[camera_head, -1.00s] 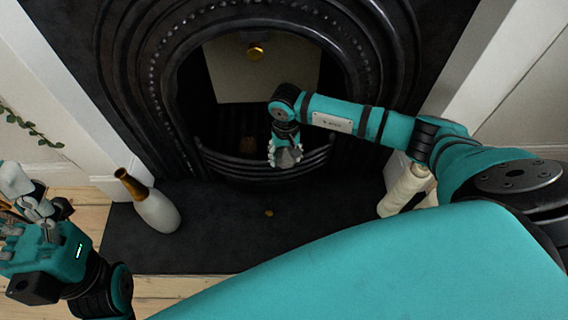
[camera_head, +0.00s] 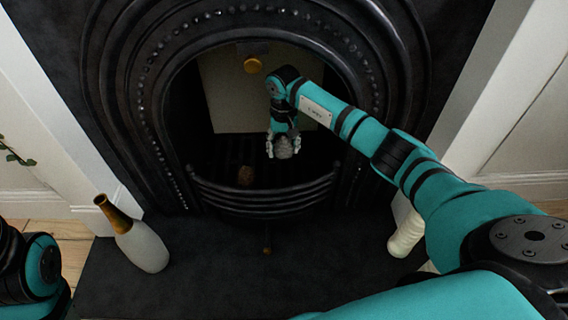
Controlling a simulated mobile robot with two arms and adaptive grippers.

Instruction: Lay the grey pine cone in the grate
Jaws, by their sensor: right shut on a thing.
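The grey pine cone (camera_head: 283,147) is held between the fingers of my right gripper (camera_head: 283,148), which points down and is shut on it. Both are inside the fireplace opening, over the grate (camera_head: 262,200), a black basket with curved front bars. The cone appears above the grate's floor, behind the front bars; its exact height is hard to tell. A brown pine cone (camera_head: 245,175) lies in the grate to the left of my gripper. My left arm shows at the lower left edge, but its gripper is out of view.
A white and gold bottle-shaped vase (camera_head: 141,246) stands on the dark hearth (camera_head: 200,285) at the left. A cream ribbed object (camera_head: 405,236) stands at the right, partly behind my arm. A small brown thing (camera_head: 266,251) lies on the hearth. A brass knob (camera_head: 252,65) is on the pale fireback panel.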

